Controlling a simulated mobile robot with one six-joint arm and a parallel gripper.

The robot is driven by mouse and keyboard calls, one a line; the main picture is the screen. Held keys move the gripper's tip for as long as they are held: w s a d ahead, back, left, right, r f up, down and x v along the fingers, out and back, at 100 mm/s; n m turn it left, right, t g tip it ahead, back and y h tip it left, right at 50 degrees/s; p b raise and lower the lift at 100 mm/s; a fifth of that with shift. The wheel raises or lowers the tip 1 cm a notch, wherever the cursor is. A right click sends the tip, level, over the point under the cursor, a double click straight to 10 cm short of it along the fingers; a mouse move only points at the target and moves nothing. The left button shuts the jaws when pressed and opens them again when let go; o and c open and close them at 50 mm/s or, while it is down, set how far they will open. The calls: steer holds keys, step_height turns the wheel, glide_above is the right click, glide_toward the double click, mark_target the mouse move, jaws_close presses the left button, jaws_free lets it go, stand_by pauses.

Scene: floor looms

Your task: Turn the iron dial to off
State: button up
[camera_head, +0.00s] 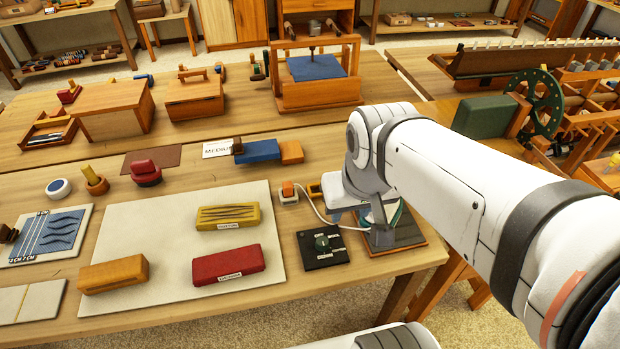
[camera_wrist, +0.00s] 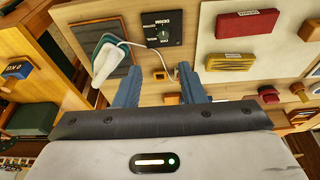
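Which mark the knob points to is too small to tell. The green and white iron (camera_wrist: 108,55) is on a dark wood-edged board beside the panel; my arm partly hides it in the head view. My gripper (camera_wrist: 158,70) is open and empty, its two blue fingers apart and clear of the knob.
A white cord runs from the iron towards a small white base with an orange top (camera_head: 288,193). A pale mat (camera_head: 150,225) holds a yellow box (camera_head: 228,217), a red box (camera_head: 228,265) and an orange block (camera_head: 113,274). A blue block (camera_head: 257,151) lies behind.

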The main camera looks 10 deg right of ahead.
steer(key=shift+o, duration=1.4)
steer(key=shift+w+a+f, duration=0.1)
steer(key=shift+w+f, duration=0.1)
steer(key=shift+f, duration=0.05)
steer(key=shift+o, duration=0.6)
steer(key=w+f+m+g+y+b, duration=0.2)
steer(key=w+f+m+b, duration=0.2)
steer(key=w+f+m, duration=0.4)
step_height(320, 180, down, 3)
steer(key=shift+d+f+m+b, duration=0.1)
steer(key=shift+d+m+b, duration=0.2)
steer(key=shift+m, duration=0.9)
steer(key=m+y+b, duration=0.3)
steer(key=m, duration=0.7)
glide_toward(323, 240)
steer(key=shift+g, duration=0.4)
steer(key=x, duration=0.5)
steer(key=b+x, duration=0.1)
steer(key=x, duration=0.2)
steer(key=shift+w+a+f, duration=0.15)
steer(key=shift+w+f, duration=0.1)
steer(key=shift+w, duration=0.05)
steer(key=shift+c, duration=0.2)
steer(key=c, duration=0.9)
